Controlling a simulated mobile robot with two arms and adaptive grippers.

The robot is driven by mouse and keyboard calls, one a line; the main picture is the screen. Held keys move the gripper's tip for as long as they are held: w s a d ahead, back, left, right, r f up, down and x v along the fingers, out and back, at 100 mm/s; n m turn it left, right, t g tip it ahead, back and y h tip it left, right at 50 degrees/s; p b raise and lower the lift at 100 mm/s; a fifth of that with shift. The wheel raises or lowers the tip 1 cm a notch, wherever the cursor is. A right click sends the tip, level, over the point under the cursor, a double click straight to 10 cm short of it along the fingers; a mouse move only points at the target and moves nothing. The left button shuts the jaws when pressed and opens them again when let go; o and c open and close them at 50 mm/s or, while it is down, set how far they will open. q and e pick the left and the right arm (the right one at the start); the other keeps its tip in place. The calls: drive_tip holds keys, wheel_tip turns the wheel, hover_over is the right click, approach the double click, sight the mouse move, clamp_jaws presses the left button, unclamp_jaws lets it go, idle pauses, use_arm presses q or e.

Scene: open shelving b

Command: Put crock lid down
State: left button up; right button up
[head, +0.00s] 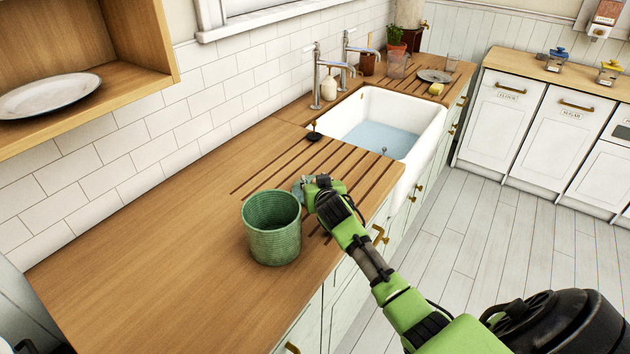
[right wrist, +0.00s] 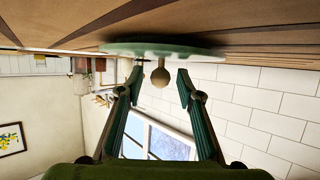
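The green ribbed crock (head: 272,228) stands upright on the wooden counter, with no lid on it. The crock lid (head: 297,187) is a small green patch beyond the crock in the head view, partly hidden by my right gripper (head: 308,190). In the right wrist view, which is upside down, the flat green lid (right wrist: 165,47) lies at or very near the counter surface. Its round knob (right wrist: 160,77) is between the fingertips of my right gripper (right wrist: 160,84), with a gap on each side. The fingers are open. My left gripper is not in view.
The wooden counter (head: 150,255) is clear to the left of the crock. Drainer grooves lead to the white sink (head: 408,150) with bluish water. A small black object (head: 314,136) lies near the taps. A white plate (head: 50,95) sits on the shelf.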

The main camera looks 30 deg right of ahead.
drive_tip(key=shift+r, duration=0.15)
drive_tip(key=b+v, duration=0.1)
drive_tip(key=v, duration=1.1)
idle(0.4)
